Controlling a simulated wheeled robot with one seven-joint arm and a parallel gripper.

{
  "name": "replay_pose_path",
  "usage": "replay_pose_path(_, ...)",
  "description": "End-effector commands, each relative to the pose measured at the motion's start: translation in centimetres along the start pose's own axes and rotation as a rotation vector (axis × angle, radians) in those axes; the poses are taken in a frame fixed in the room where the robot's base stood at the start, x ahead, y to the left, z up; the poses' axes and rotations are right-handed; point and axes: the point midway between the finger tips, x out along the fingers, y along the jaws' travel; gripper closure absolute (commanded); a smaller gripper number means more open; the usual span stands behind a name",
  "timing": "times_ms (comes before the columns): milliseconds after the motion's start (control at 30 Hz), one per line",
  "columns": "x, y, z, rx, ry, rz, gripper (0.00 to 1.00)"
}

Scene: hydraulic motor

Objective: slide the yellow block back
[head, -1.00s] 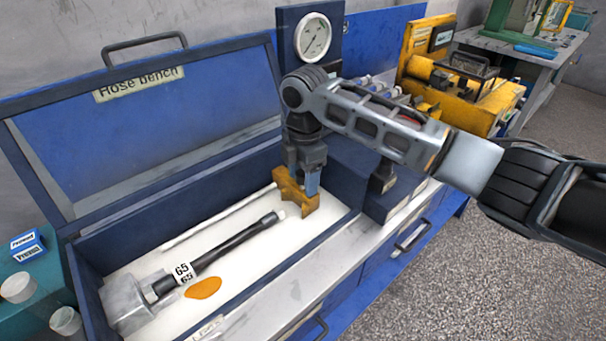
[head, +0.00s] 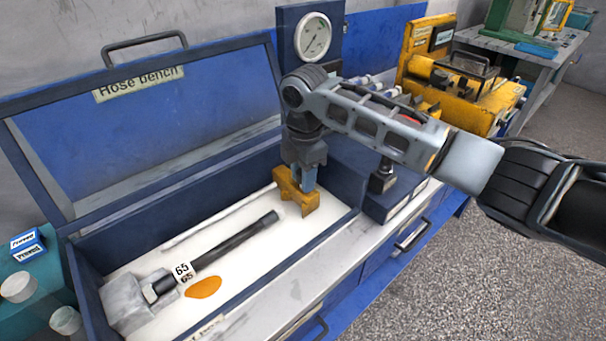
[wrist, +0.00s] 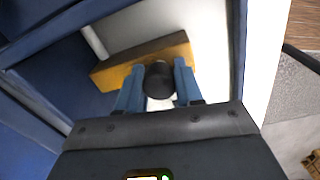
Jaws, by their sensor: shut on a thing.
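The yellow block (head: 297,200) stands in the right end of the open blue hose bench (head: 262,258), just past the free end of the black hose (head: 235,240). In the wrist view the block (wrist: 145,62) lies crosswise beyond my fingers. My gripper (head: 304,180) reaches down onto the block from above. In the wrist view my blue fingers (wrist: 158,85) are closed on either side of a dark round knob-like part at the block. Whether that part belongs to the block is hard to tell, and the fingertips are partly hidden.
A grey metal fitting (head: 128,302) holds the hose's left end, with a "65" tag and an orange patch (head: 203,287) nearby. A thin white rod (head: 215,219) lies behind the hose. The raised lid (head: 150,120) stands at the back, and a pressure gauge (head: 313,37) behind my arm.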

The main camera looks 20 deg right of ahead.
Motion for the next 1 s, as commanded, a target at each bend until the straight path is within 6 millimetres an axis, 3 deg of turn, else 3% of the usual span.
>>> replay_pose_path(133, 0.0, 0.1, 0.7, 0.003, 0.0, 0.001, 1.0)
replay_pose_path(400, 0.0, 0.8, 4.5, 0.002, 0.0, 0.001, 1.0)
replay_pose_path(667, -0.1, 0.8, 4.8, 0.003, -0.002, 0.003, 1.0)
replay_pose_path(700, -0.1, 0.8, 4.8, 0.003, -0.003, 0.003, 0.64)
replay_pose_path(933, 0.0, 0.8, 4.8, 0.002, -0.002, 0.002, 0.42)
replay_pose_path(1000, 0.0, 0.8, 4.7, 0.002, -0.001, 0.002, 0.39)
